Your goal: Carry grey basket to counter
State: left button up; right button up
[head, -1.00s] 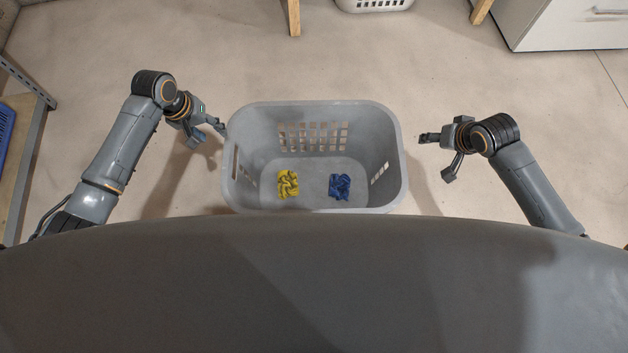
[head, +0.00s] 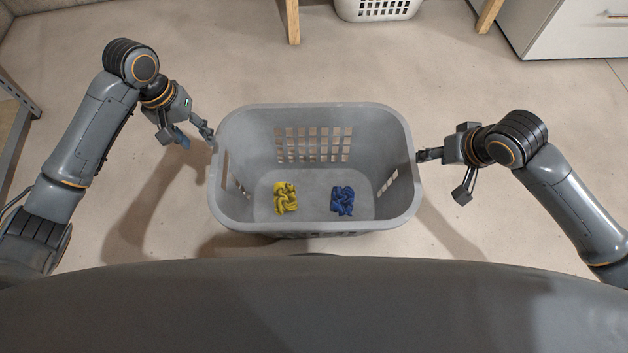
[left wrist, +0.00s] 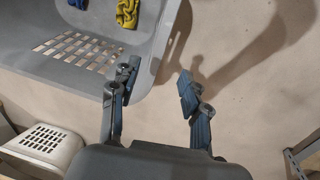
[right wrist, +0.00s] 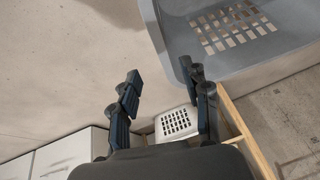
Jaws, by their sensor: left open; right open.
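The grey basket (head: 315,222) is upright in the middle of the head view, with a yellow cloth (head: 285,198) and a blue cloth (head: 342,200) inside on its bottom. My left gripper (head: 198,138) is open beside the basket's left end, one finger close to the rim. My right gripper (head: 440,170) is open at the right end, with a fingertip at or very near the rim; I cannot tell if it touches. The basket also shows in the left wrist view (left wrist: 60,68) and in the right wrist view (right wrist: 190,45). No counter can be made out for certain.
A white basket (head: 378,10) stands at the far edge between wooden legs (head: 292,20). A white cabinet (head: 575,30) is at the top right. A shelf frame (head: 15,105) is at the left edge. The floor around the grey basket is clear.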

aim_at(214, 160)
pick_arm(q)
jog(key=f, duration=0.4)
jog(key=d+f, duration=0.1)
jog(key=f, duration=0.3)
jog(key=d+f, duration=0.1)
jog(key=f, duration=0.3)
jog(key=shift+f, duration=0.4)
pick_arm(e)
jog(key=x, duration=1.2)
jog(key=shift+w+a+f, duration=0.1)
jog(key=shift+f, duration=0.3)
pick_arm(q)
jog(key=shift+c, duration=0.4)
pick_arm(e)
jog(key=shift+c, duration=0.5)
pick_arm(q)
grip_shut()
pick_arm(e)
grip_shut()
pick_arm(q)
jog(key=shift+a+r, duration=0.1)
